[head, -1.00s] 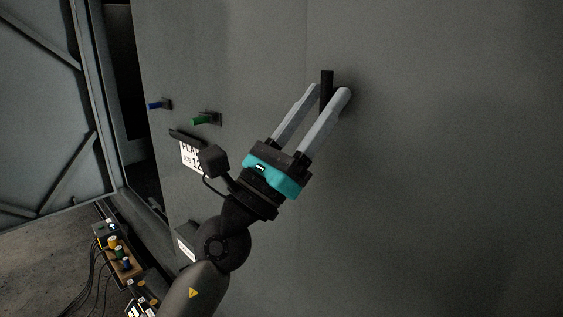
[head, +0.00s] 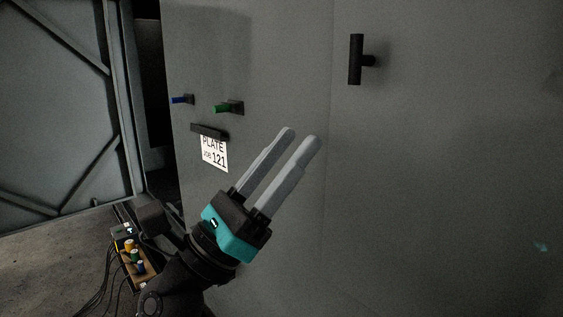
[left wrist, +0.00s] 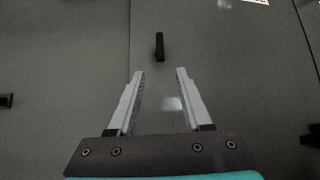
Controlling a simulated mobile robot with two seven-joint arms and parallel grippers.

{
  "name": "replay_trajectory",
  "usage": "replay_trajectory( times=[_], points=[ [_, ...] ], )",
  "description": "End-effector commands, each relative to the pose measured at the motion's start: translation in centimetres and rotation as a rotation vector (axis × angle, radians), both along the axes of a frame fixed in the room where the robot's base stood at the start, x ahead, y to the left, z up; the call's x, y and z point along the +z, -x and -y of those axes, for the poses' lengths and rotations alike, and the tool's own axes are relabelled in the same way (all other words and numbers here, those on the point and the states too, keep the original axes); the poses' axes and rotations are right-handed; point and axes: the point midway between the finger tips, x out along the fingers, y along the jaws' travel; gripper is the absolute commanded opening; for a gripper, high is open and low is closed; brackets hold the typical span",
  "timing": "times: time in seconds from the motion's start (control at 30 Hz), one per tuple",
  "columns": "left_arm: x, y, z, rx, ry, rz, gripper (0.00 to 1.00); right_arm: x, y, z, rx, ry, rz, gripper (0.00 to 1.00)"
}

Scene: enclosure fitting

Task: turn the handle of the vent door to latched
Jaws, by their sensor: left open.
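The black T-shaped handle (head: 356,60) of the vent door stands out from the grey door (head: 440,150), with its bar upright in the head view. It also shows in the left wrist view (left wrist: 159,46), beyond the fingertips and between their lines. My left gripper (head: 299,137) is open and empty, below and left of the handle and clear of it. Its two grey fingers also show in the left wrist view (left wrist: 160,72), with nothing between them but the panel behind. My right gripper is not in view.
Left of the door seam, a panel carries a blue peg (head: 180,100), a green peg (head: 226,108) and a white plate card (head: 214,152) under a black clip. A block with coloured knobs (head: 136,258) and cables lies at lower left. The door face around the handle is clear.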

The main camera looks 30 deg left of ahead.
Motion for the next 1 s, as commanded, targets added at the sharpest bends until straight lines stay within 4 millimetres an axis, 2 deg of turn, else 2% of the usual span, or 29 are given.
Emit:
replay_trajectory(
  times=[0.3,0.87,1.0],
  points=[
    [-0.5,0.8,-0.4,0.001,0.003,0.011,0.5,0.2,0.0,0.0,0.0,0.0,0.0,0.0],
    [-0.6,0.8,-0.4,0.001,0.003,0.014,0.5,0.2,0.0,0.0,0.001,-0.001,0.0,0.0],
    [-2.0,-0.5,-1.0,-0.021,0.053,-0.041,0.5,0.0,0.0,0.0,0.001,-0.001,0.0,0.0]
  ],
)
